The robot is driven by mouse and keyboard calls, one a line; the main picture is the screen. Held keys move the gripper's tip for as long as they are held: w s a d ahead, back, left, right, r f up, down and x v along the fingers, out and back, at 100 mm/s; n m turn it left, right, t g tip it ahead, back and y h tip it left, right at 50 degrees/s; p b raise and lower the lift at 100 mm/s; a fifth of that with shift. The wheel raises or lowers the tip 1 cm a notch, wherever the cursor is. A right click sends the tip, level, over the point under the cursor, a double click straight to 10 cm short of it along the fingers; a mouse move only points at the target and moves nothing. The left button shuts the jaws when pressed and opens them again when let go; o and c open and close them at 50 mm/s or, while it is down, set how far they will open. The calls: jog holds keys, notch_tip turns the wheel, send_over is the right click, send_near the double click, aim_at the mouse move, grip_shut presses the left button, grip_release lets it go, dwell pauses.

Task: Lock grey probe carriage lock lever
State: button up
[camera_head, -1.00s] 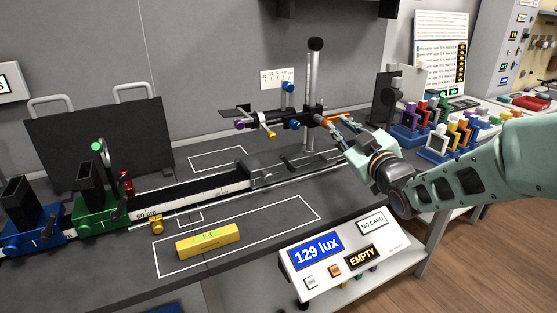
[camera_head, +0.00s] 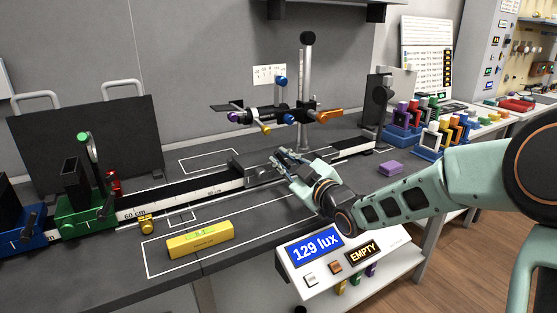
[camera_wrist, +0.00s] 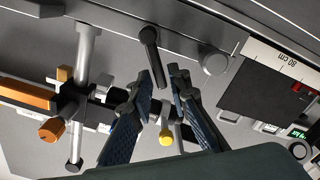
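The grey probe carriage (camera_head: 240,172) sits on the black rail near the middle of the bench in the head view. My gripper (camera_head: 279,158) is at the carriage's right side, low over the rail. In the wrist view a black lever (camera_wrist: 150,48) sticks out from the dark grey carriage body (camera_wrist: 190,30), a round grey knob (camera_wrist: 215,63) beside it. My gripper's fingertips (camera_wrist: 162,74) are apart, with the lever's free end between them. I cannot tell whether either finger touches it. In the head view the lever is too small or hidden to make out.
A post carries a probe arm with an orange handle (camera_head: 329,115) above and behind my gripper. A green carriage (camera_head: 88,215) stands further left on the rail. A yellow level block (camera_head: 200,240) and the lux meter box (camera_head: 338,258) are in front. A purple block (camera_head: 390,168) lies at right.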

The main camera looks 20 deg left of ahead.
jog(key=shift+x, duration=1.05)
grip_shut()
